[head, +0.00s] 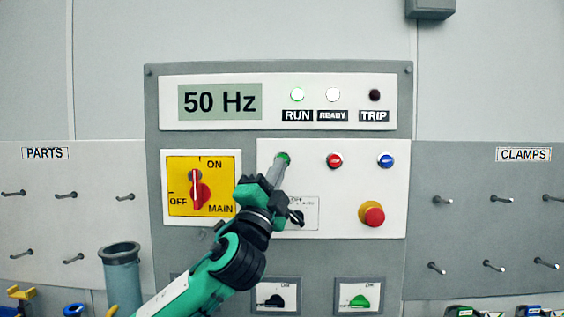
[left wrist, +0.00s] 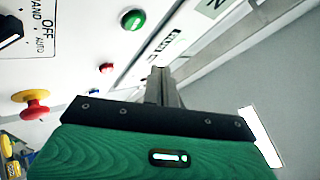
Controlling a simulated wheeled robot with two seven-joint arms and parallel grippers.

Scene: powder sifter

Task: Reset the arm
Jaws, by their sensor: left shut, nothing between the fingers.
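My left gripper (head: 279,167) is shut and empty, reaching up from the bottom of the head view to the control panel (head: 280,69). Its fingertips overlap the lower edge of the green button (head: 284,157) there. In the left wrist view the shut fingers (left wrist: 161,78) show beside the green button (left wrist: 132,20), with a gap in the picture; I cannot tell how far they are from the panel. My arm partly hides a selector switch (head: 298,218) below. My right gripper is in neither view.
The display (head: 220,101) reads 50 Hz. The red main switch (head: 197,190) points to ON. A red mushroom button (head: 373,214) stands out. Pegs line both sides; a grey-blue cylinder (head: 122,280) stands lower left.

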